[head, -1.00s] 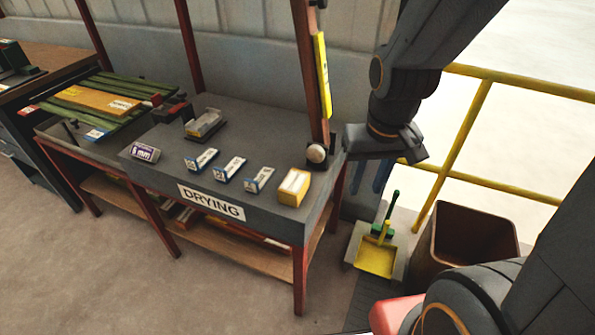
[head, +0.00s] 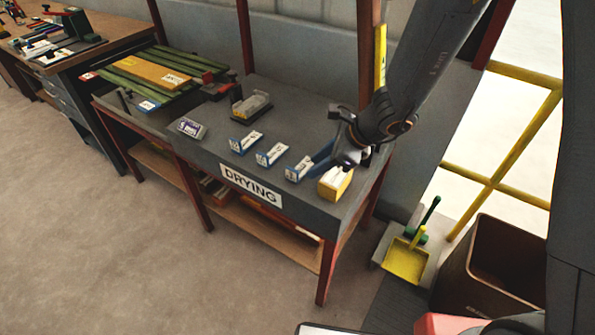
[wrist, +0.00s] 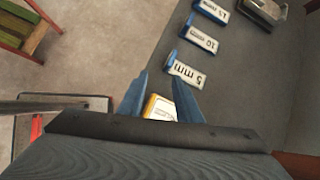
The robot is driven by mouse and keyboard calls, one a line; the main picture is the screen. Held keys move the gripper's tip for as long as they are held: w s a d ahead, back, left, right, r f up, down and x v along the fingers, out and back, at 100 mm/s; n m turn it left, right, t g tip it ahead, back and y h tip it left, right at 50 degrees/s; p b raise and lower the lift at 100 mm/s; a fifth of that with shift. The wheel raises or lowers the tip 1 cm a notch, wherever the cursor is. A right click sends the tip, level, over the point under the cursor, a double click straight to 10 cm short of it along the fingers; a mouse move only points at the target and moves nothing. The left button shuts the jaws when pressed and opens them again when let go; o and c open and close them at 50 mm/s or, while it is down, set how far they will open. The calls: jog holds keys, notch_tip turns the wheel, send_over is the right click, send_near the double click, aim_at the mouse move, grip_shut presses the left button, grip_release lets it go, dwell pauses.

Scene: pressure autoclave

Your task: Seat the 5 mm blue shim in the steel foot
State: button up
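The 5 mm blue shim (wrist: 186,74) is a small blue-sided block with a white "5 mm" label, lying on the grey drying bench. In the head view it is the rightmost of three similar blocks (head: 299,169). My gripper (wrist: 160,88) is open, its two blue fingers apart, with nothing held. In the wrist view the fingertips point toward the shim and a yellow block shows between them lower down. In the head view my gripper (head: 322,163) is over the bench's right end. A grey metal piece on a dark base (head: 250,104), perhaps the steel foot, stands farther back.
The 10 mm block (wrist: 198,38) and another labelled block (head: 245,142) lie in the same row. The yellow block (head: 335,184) is at the bench's right front corner. A red upright post (head: 366,50) rises behind my gripper.

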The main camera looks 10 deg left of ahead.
aim_at(292, 169)
jog(key=shift+w+a+f+m+t+p, duration=0.15)
jog(key=shift+w+a+f+m+p, duration=0.45)
jog(key=shift+a+f, duration=0.75)
jog(key=shift+w+a+f+m+t+p, duration=0.3)
jog(key=shift+w+a+f+m, duration=0.45)
jog(key=shift+a+f, duration=0.6)
jog(key=shift+w+a+f+m+t+p, duration=0.1)
jog(key=shift+w+a+f+m+p, duration=0.6)
jog(key=shift+a+f, duration=0.65)
jog(key=shift+w+d+f, duration=0.1)
jog(key=shift+w+d, duration=0.05)
jog(key=shift+w, duration=0.05)
jog(key=shift+c, duration=0.4)
grip_shut()
